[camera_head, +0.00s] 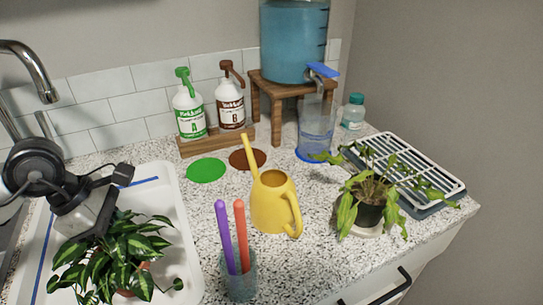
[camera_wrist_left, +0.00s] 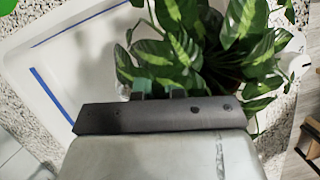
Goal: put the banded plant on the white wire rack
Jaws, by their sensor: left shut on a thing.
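The banded plant (camera_head: 95,262), with dark leaves striped in pale green, is at the white basin on the left. A bit of its reddish pot (camera_head: 143,266) shows under the leaves. My left gripper (camera_head: 100,232) reaches down behind it and is shut on it; leaves hide the grip. In the left wrist view its leaves (camera_wrist_left: 185,45) fill the area beyond the fingertips (camera_wrist_left: 160,88). I cannot tell whether the pot touches the basin floor. The white wire rack (camera_head: 416,166) lies over a grey tray at the right, with no pot on it. My right gripper is not seen.
A drooping plant (camera_head: 372,195) in a dark pot stands before the rack, some leaves overhanging it. A yellow watering can (camera_head: 272,205) and a cup of purple and red sticks (camera_head: 240,275) stand between basin and rack. A jug (camera_head: 316,130) and pump bottles (camera_head: 188,110) are behind.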

